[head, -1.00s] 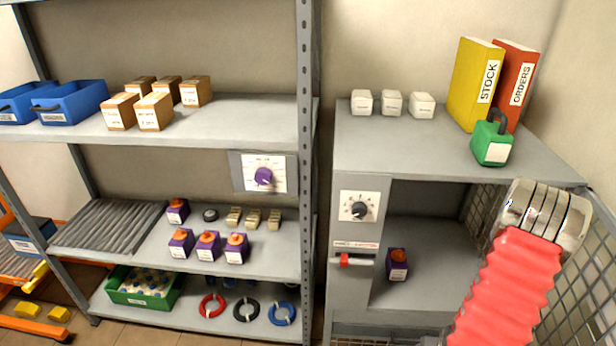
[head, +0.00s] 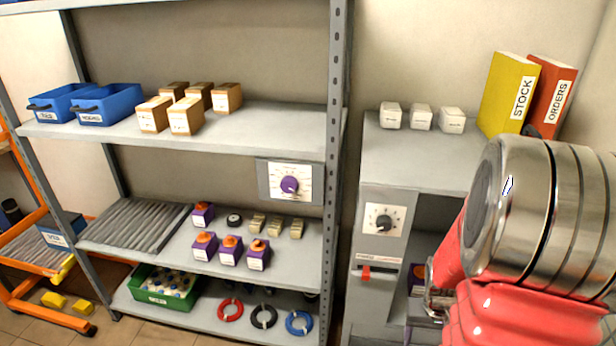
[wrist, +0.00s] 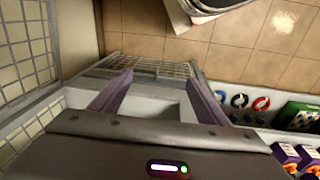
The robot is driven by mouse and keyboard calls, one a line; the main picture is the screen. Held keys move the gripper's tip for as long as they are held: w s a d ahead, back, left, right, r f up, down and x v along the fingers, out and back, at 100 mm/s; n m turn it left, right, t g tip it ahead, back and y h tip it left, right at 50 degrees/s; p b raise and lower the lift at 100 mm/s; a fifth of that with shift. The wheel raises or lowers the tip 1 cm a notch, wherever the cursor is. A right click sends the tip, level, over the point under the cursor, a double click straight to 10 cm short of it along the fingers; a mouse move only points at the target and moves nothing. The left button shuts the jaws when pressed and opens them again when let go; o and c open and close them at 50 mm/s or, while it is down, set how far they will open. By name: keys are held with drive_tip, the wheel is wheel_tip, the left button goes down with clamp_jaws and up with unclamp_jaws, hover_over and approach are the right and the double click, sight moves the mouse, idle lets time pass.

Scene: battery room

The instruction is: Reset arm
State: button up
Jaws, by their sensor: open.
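My gripper (wrist: 158,88) is open, with its two fingers apart and nothing between them in the wrist view. In the head view my red and silver arm fills the lower right, in front of the grey cabinet (head: 410,165). A small part of the gripper end shows at the arm's left edge, near the cabinet's lower opening. A purple battery with an orange top (head: 416,280) inside the cabinet is mostly hidden by my arm. The dial panel (head: 383,212) and red handle (head: 367,273) on the cabinet front show clearly.
Grey shelves (head: 290,150) on the left hold blue bins (head: 112,103), brown boxes (head: 187,115), several purple batteries (head: 231,250) and cable rings (head: 264,316). White blocks (head: 421,117) and two binders (head: 510,92) stand on the cabinet. An orange cart (head: 40,260) is far left. The wrist view shows tiled floor (wrist: 215,50).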

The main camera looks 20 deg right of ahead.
drive_tip(key=w+a+r+n+t+y, duration=0.1)
drive_tip(key=a+r+n+t, duration=0.4)
drive_tip(key=a+r, duration=2)
drive_tip(key=a+n, duration=0.1)
drive_tip(key=a, duration=0.1)
drive_tip(key=shift+w+a+r+n+t, duration=0.25)
drive_tip(key=shift+a+r+n+t, duration=0.05)
drive_tip(key=shift+a+r+n, duration=0.1)
drive_tip(key=shift+d, duration=0.1)
